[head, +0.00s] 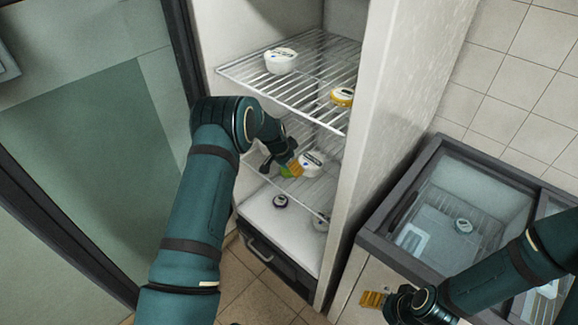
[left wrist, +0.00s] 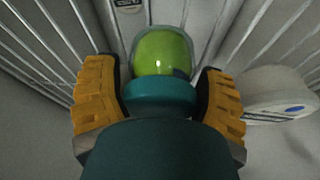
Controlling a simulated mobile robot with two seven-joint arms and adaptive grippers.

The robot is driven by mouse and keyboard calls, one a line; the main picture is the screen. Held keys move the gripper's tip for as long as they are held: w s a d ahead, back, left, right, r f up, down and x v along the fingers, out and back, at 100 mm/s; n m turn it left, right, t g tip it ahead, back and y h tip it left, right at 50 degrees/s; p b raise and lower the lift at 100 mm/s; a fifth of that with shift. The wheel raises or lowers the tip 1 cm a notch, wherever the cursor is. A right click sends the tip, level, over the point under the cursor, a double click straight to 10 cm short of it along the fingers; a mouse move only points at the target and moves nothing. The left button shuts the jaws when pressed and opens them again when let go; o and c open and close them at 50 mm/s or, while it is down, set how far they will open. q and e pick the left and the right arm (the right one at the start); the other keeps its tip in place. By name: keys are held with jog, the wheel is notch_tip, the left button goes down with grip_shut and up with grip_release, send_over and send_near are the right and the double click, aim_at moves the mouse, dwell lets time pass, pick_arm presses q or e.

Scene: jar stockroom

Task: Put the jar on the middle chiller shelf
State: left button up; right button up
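The jar (left wrist: 160,52) is clear with green contents and shows between the finger pads in the left wrist view. A small green part of the jar (head: 286,172) also shows in the head view. My left gripper (head: 291,170) reaches into the open chiller at the middle wire shelf (head: 325,187). Whether the jar's base touches the wires is hidden. My right gripper (head: 372,300) is at the lower right, and its opening is not clear.
A white tub (head: 312,163) stands just right of the jar; it also shows in the left wrist view (left wrist: 278,93). The upper shelf (head: 300,90) holds a white tub (head: 281,61) and a yellow one (head: 342,97). A chest freezer (head: 400,188) stands right.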

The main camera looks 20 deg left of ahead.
pick_arm(q)
jog(key=shift+o, duration=1)
jog(key=shift+r, duration=0.1)
jog(key=v, duration=0.5)
jog(key=shift+s+a+r+p, duration=0.2)
jog(key=shift+s+p, duration=0.05)
jog(key=shift+p, duration=0.05)
jog(key=s+a, duration=0.5)
jog(key=s, duration=0.5)
jog(key=s+d+f+n+h, duration=0.1)
jog(key=s+d+f+n, duration=0.2)
jog(key=s+d, duration=0.8)
jog(key=s+d+f+n+g+h, duration=0.1)
jog(key=s+d+f+n, duration=0.3)
jog(key=s+d, duration=0.8)
jog(key=shift+d+f+g, duration=0.3)
jog(key=shift+d+f, duration=0.4)
jog(key=shift+d, duration=0.1)
